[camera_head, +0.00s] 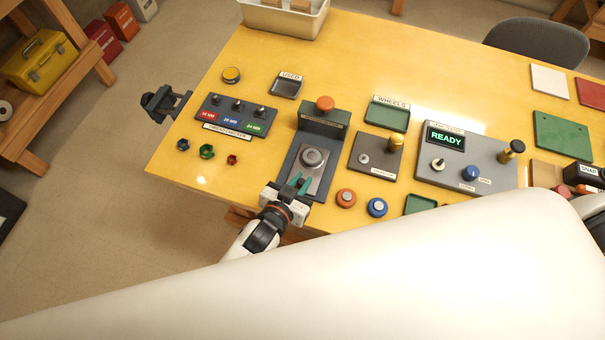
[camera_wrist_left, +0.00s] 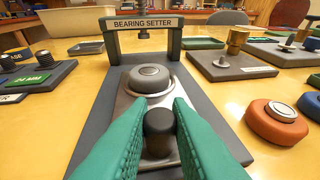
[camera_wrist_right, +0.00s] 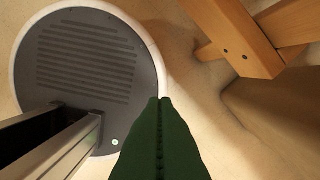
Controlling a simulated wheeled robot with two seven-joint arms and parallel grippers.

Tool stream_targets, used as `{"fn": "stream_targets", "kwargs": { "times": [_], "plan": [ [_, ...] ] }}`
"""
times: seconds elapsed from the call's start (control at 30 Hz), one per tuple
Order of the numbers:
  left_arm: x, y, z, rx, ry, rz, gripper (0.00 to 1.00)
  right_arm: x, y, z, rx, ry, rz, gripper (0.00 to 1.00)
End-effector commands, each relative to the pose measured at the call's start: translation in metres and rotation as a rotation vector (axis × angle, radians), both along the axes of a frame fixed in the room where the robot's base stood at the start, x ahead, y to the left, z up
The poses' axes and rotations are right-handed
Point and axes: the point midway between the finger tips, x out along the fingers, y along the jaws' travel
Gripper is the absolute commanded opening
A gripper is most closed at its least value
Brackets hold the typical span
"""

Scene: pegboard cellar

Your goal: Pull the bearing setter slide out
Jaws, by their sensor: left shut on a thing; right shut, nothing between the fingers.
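The bearing setter (camera_head: 322,122) stands near the front edge of the yellow table, a dark frame with an orange knob on top. Its label faces me in the left wrist view (camera_wrist_left: 143,23). Its metal slide (camera_head: 313,176) lies on the base plate with a round grey part (camera_wrist_left: 149,78) on it. My left gripper (camera_head: 299,184), with green fingers, is shut on the dark knob (camera_wrist_left: 160,128) at the slide's near end. The slide's far end reaches near the frame. My right gripper (camera_wrist_right: 163,105) is shut and empty, above the floor, away from the table.
A thread checker board (camera_head: 236,114) with small knobs is left of the setter. A panel (camera_head: 365,156) with a brass knob is to its right. An orange button (camera_head: 346,197) and a blue button (camera_head: 377,207) sit close right. My white arm covers the lower front.

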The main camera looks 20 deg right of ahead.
Motion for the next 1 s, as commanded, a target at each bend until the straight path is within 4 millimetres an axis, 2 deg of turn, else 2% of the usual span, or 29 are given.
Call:
{"fn": "stream_targets", "kwargs": {
  "times": [0.17,0.2,0.3,0.67,0.77,1.0],
  "plan": [
    [-0.002,0.000,-0.005,0.008,0.009,-0.001,0.00,0.013,-0.006,0.000,-0.008,-0.017,0.002,0.00],
    [-0.002,0.000,-0.005,0.008,0.009,-0.001,0.23,0.015,-0.007,0.000,-0.008,-0.020,0.002,0.00],
    [-0.002,0.000,-0.004,0.007,0.008,-0.001,0.38,0.016,-0.007,0.000,-0.009,-0.021,0.002,0.00],
    [-0.004,0.003,-0.001,0.005,0.005,-0.001,0.38,0.015,-0.009,0.000,-0.011,-0.021,0.002,0.00],
    [-0.013,0.011,0.003,0.005,0.005,0.000,0.38,0.013,-0.009,-0.001,-0.011,-0.019,0.002,0.00],
    [-0.048,0.043,0.021,0.006,0.008,-0.001,0.38,0.012,-0.010,-0.007,-0.012,-0.017,0.001,0.00]
  ]
}}
